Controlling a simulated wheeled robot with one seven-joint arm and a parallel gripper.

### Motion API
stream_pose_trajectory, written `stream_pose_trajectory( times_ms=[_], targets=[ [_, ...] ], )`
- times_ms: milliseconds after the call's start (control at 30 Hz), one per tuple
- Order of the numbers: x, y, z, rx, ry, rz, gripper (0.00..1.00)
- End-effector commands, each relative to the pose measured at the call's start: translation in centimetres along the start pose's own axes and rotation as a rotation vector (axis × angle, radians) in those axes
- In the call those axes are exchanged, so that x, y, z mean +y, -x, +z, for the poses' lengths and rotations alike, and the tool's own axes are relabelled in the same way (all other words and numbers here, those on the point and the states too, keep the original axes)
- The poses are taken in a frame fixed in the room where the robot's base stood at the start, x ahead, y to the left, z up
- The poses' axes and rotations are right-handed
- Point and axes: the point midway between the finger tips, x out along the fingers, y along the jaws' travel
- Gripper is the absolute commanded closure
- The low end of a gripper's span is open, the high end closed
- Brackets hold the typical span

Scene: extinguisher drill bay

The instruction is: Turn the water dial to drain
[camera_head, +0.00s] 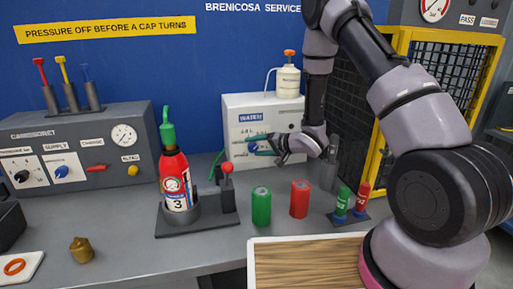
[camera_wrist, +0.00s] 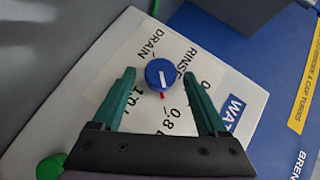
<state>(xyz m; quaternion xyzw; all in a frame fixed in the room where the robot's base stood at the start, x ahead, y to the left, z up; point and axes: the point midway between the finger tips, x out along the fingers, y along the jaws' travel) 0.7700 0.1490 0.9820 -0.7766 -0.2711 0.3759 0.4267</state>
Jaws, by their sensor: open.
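The water dial (camera_wrist: 159,73) is a round blue knob with a white line on a white panel (camera_wrist: 105,85). In the wrist view the line runs nearly up and down, with a red mark at the knob's lower edge. DRAIN is printed to its upper left, RINSE to its upper right, and numbers below. My gripper (camera_wrist: 158,77) is open, its green fingers on either side of the dial with visible gaps. In the head view my gripper (camera_head: 262,144) is at the front of the white WATER box (camera_head: 285,112), partly covering the blue dial.
A red extinguisher (camera_head: 175,175) stands in a dark holder left of the box. Green (camera_head: 261,207) and red (camera_head: 300,199) cylinders stand on the bench in front. A white bottle (camera_head: 288,81) sits on the box. A yellow-framed mesh cage (camera_head: 455,75) is at right.

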Motion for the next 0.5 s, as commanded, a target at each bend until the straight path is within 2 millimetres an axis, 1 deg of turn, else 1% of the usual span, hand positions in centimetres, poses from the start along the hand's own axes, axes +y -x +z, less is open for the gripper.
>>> stream_pose_trajectory(
  times_ms=[233, 267, 300, 367, 400, 433, 467, 500],
  targets=[
    [0.04, -0.10, -0.02, 0.001, 0.000, 0.001, 0.24],
    [0.04, -0.09, -0.02, 0.001, 0.000, 0.001, 0.28],
    [0.04, -0.09, -0.02, 0.001, 0.000, 0.001, 0.43],
    [0.04, -0.09, -0.03, 0.001, 0.000, 0.001, 0.66],
    [0.04, -0.08, -0.03, 0.001, 0.000, 0.001, 0.81],
    [0.04, -0.08, -0.03, 0.001, 0.000, 0.001, 0.93],
    [0.04, -0.08, -0.03, 0.001, 0.000, 0.001, 1.00],
    [0.04, -0.08, -0.03, 0.001, 0.000, 0.001, 1.00]
  ],
)
